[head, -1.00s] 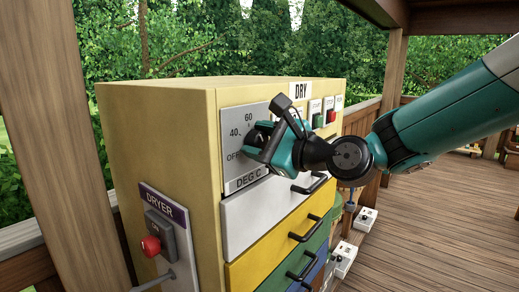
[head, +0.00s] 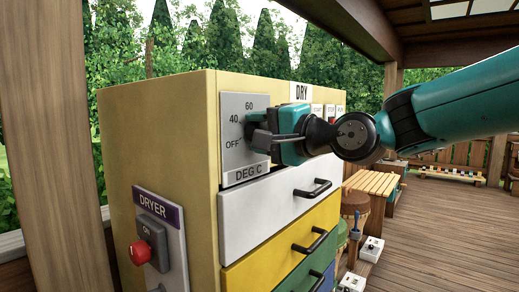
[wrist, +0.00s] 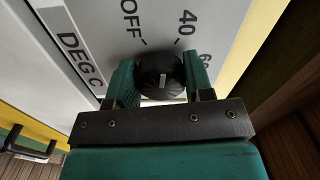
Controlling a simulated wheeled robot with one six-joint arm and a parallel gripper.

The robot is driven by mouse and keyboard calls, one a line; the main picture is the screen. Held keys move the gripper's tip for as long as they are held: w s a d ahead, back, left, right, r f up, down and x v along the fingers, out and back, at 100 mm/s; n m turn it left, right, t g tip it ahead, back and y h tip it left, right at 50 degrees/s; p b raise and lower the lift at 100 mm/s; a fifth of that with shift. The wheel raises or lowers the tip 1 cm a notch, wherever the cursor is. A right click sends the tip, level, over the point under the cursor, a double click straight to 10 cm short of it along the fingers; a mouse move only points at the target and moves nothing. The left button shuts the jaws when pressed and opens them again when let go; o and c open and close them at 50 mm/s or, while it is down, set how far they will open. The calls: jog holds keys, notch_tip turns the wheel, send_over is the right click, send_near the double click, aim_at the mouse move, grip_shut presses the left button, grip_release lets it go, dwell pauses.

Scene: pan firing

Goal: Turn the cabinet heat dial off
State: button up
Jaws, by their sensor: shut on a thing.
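The heat dial is a round black knob (wrist: 159,72) with a short white mark, in the wrist view. It sits on a grey plate (head: 233,104) marked OFF, 40, 60 and DEG C, on the front of the yellow cabinet (head: 160,129). My gripper (wrist: 160,78) is shut on the knob, with one green finger on each side. In the head view my gripper (head: 262,135) reaches the plate from the right and hides most of the knob. I cannot tell which marking the knob points to.
Below the plate are a white drawer (head: 270,206) and a yellow drawer (head: 285,250) with protruding black handles. A DRYER panel (head: 163,235) with a red button (head: 140,252) is on the cabinet's left side. The deck (head: 440,245) at the right has open floor.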

jog(key=n+b, duration=0.4)
jog(key=shift+f, duration=0.4)
jog(key=shift+r+n+b, duration=0.15)
jog(key=shift+n+b, duration=1.35)
jog(key=shift+n, duration=0.1)
jog(key=o, duration=0.9)
jog(key=shift+r, duration=0.1)
jog(key=shift+d, duration=0.15)
